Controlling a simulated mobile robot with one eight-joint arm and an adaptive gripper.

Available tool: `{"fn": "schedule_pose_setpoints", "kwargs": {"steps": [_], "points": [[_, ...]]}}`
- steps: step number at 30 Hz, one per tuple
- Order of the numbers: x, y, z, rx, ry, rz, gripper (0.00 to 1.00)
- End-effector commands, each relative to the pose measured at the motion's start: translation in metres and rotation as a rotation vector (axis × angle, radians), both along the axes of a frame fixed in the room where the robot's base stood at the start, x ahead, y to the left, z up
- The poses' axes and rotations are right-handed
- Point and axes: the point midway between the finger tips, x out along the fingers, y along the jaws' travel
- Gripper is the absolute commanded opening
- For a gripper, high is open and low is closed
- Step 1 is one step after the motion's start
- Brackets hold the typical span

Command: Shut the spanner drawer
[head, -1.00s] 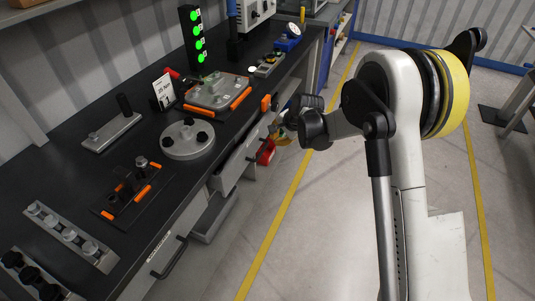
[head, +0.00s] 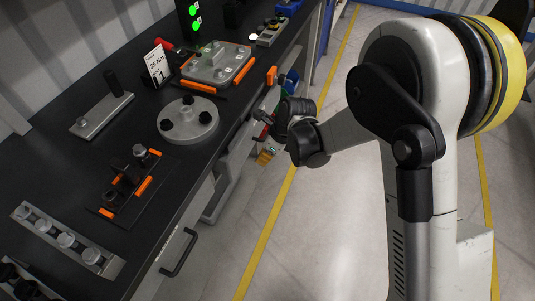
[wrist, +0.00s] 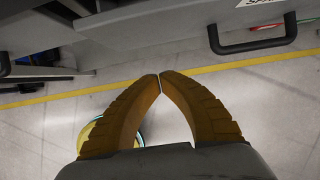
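In the wrist view, my gripper (wrist: 160,79) has two orange-brown fingers. Their tips meet, with nothing visible between them. A grey drawer front with a dark bar handle (wrist: 252,46) is at the upper right of that view, apart from the fingertips. Its label is cut off and seems to begin "SPA". In the head view, a light grey drawer (head: 238,147) stands out from under the bench edge, next to my dark wrist. The wrist partly hides it. How far it is open is hard to tell.
The dark workbench (head: 70,150) holds a round grey plate (head: 188,121), an orange-edged fixture (head: 216,62) and a row of knobs (head: 66,240). A nearer drawer handle (head: 179,252) projects from the bench front.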

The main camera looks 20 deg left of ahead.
Motion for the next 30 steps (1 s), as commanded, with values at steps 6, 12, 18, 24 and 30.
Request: {"fn": "schedule_pose_setpoints", "kwargs": {"steps": [6, 12, 18, 24, 30], "points": [[0.002, 0.026, -0.024, 0.001, 0.000, 0.003, 0.00], [0.003, 0.045, -0.022, 0.000, 0.001, 0.001, 0.00], [0.004, 0.048, -0.021, 0.000, 0.000, 0.000, 0.00], [0.004, 0.048, -0.020, 0.000, 0.000, 0.000, 0.00], [0.006, 0.068, -0.021, 0.000, -0.001, 0.003, 0.00]]}}
